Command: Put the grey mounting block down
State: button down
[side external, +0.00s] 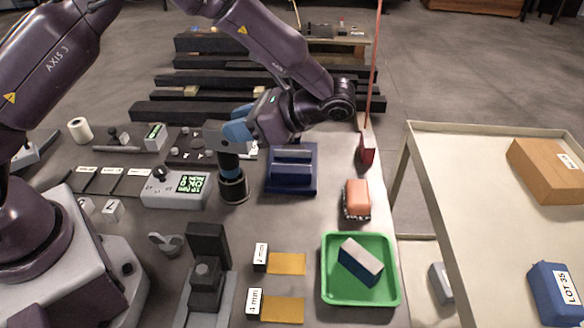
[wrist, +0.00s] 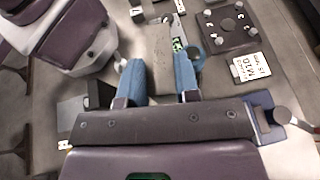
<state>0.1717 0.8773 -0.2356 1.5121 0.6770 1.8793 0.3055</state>
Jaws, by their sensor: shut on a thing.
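The grey mounting block (wrist: 160,52) is between the two blue fingers of my gripper (wrist: 158,78) in the wrist view. My gripper is shut on it. In the side external view my gripper (side external: 226,132) is at mid-table, with the grey block (side external: 212,138) showing at its left end. A dark upright cylinder (side external: 232,186) stands directly below the gripper. I cannot tell whether the block touches its top. The block's underside is hidden.
A grey box with a green display (side external: 174,188) stands left of the cylinder, and a blue holder (side external: 291,184) to its right. A green tray (side external: 328,285) holds a blue-and-white block. Yellow strips (side external: 285,263) lie in front. Some bare table shows before the cylinder.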

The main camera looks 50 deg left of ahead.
notch_tip(320, 180, down, 2)
jog(key=s+d+f+n+g+h, duration=0.1)
jog(key=n+g+h, duration=0.4)
jog(key=n+h, duration=0.3)
jog(key=n+t+h, duration=1.3)
jog(key=n+t, duration=0.9)
jog(key=n, duration=0.7)
send_over(282, 177)
jog(key=w+a, duration=0.3)
jog(key=a, duration=0.1)
jog(key=shift+n+y, duration=0.3)
notch_tip(282, 177, down, 10)
jog(key=shift+f, duration=0.25)
jog(key=shift+f, duration=0.1)
jog(key=shift+f, duration=0.5)
